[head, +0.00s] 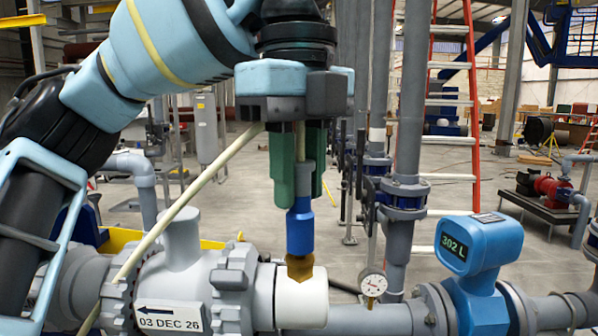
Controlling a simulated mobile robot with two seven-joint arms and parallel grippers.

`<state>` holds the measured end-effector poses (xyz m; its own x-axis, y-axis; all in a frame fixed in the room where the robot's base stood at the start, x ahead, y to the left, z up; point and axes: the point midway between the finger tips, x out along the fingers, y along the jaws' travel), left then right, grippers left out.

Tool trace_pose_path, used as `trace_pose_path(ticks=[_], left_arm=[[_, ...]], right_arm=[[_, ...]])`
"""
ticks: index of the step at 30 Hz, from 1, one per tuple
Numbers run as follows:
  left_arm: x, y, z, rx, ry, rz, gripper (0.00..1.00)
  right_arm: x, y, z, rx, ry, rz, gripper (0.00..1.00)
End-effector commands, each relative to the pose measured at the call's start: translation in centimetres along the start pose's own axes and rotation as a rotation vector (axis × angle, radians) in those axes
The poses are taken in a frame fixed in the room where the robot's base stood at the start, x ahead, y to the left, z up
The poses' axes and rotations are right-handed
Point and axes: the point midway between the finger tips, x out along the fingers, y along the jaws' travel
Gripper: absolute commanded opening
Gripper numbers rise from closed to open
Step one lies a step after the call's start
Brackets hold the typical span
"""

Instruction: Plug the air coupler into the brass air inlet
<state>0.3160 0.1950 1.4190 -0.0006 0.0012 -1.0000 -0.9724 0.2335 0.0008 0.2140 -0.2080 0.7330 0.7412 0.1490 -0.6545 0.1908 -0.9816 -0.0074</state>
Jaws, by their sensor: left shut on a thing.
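My left gripper (302,192) comes down from above with green fingers, shut on the air coupler (300,230). The coupler has a blue lower body and a grey upper part between the fingers, and it hangs upright. The brass air inlet (300,268) stands on top of a white pipe section (303,299), directly below the coupler. The coupler's lower end meets the top of the brass in this view; I cannot tell how far it is seated. A cream hose (190,215) runs from the lower left up behind the gripper. My right gripper is not in view.
A grey valve body (175,275) with a "03 DEC 26" label lies left of the inlet. A pressure gauge (372,284) and a blue flow meter (470,255) reading "302 L" stand to the right. Vertical pipes (408,110) rise behind. Open floor lies beyond.

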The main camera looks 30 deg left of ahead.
Motion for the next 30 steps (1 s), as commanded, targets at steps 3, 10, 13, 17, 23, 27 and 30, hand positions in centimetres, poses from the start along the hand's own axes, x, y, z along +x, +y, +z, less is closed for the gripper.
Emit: trace_pose_path(ticks=[3, 10, 13, 17, 23, 27, 30], left_arm=[[0.2, 0.0, 0.0, 0.0, 0.0, 0.0, 0.06], [0.6, 0.0, 0.0, 0.0, 0.0, 0.0, 0.06], [0.8, 0.0, 0.0, 0.0, 0.001, 0.0, 0.06], [1.0, 0.0, 0.0, 0.0, 0.001, 0.0, 0.06], [1.1, 0.0, 0.0, -0.001, 0.001, 0.0, 0.35], [1.2, 0.0, 0.0, 0.0, 0.0, 0.0, 0.52], [1.2, 0.0, 0.0, 0.0, 0.0, 0.0, 0.52]], right_arm=[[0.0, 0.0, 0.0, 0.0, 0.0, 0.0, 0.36], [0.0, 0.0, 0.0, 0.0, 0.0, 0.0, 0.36], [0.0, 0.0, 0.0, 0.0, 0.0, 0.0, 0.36], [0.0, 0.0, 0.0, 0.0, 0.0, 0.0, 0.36], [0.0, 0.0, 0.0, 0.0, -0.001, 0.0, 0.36], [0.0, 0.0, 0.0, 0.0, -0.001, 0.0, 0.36], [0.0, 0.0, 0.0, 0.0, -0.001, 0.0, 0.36]])
